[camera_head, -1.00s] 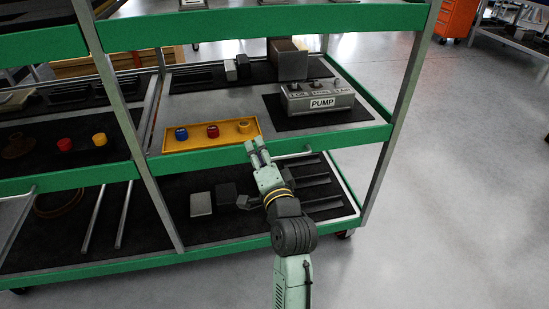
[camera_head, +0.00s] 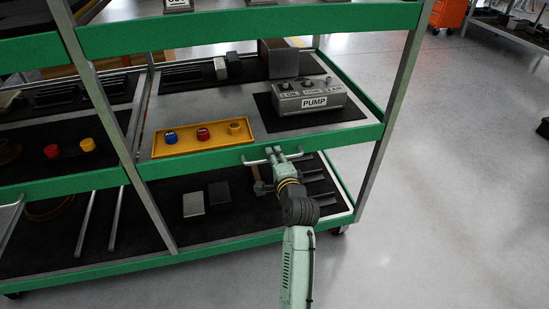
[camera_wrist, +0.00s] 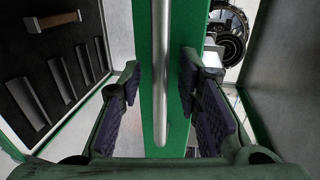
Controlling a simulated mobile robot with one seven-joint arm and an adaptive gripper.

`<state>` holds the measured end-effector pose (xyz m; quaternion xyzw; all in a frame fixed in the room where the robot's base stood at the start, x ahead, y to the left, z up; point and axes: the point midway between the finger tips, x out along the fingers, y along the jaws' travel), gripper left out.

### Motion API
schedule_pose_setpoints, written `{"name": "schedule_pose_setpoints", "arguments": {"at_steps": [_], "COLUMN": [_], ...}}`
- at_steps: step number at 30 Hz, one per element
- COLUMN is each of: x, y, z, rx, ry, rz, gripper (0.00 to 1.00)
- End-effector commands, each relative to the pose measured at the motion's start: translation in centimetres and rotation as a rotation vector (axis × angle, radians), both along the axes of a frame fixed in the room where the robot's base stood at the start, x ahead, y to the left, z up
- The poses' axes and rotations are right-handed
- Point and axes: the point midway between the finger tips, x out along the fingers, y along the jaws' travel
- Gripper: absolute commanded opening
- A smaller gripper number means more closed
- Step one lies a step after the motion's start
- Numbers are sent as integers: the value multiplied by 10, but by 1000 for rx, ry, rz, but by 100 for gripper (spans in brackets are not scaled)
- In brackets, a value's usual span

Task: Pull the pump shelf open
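The pump shelf (camera_head: 330,137) has a green front edge and carries a grey box labelled PUMP (camera_head: 308,98). A silver bar handle (camera_head: 252,161) runs along that front edge, and it also shows upright in the wrist view (camera_wrist: 163,70). My gripper (camera_head: 281,152) is at the middle of the handle. In the wrist view its two dark-padded fingers (camera_wrist: 165,108) are apart, one on each side of the bar, with gaps showing between pads and bar. My gripper hides part of the handle in the head view.
A yellow tray (camera_head: 160,150) with blue, red and yellow caps sits on the shelf, left of the box. A lower shelf (camera_head: 225,232) holds small blocks. A steel post (camera_head: 395,100) stands at the right. Grey floor (camera_head: 460,200) to the right is open.

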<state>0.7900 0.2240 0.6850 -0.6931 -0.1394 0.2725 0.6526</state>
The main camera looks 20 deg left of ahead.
Motion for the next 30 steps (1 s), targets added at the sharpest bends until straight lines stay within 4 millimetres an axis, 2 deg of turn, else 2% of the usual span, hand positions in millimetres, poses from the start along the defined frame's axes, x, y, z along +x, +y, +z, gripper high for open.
{"name": "schedule_pose_setpoints", "arguments": {"at_steps": [9,23,30], "x": [2,2,2], "y": [2,2,2], "z": [-1,-1,-1], "rx": [0,0,0], "ry": [0,0,0], "rz": [0,0,0], "gripper": [31,0,0]}}
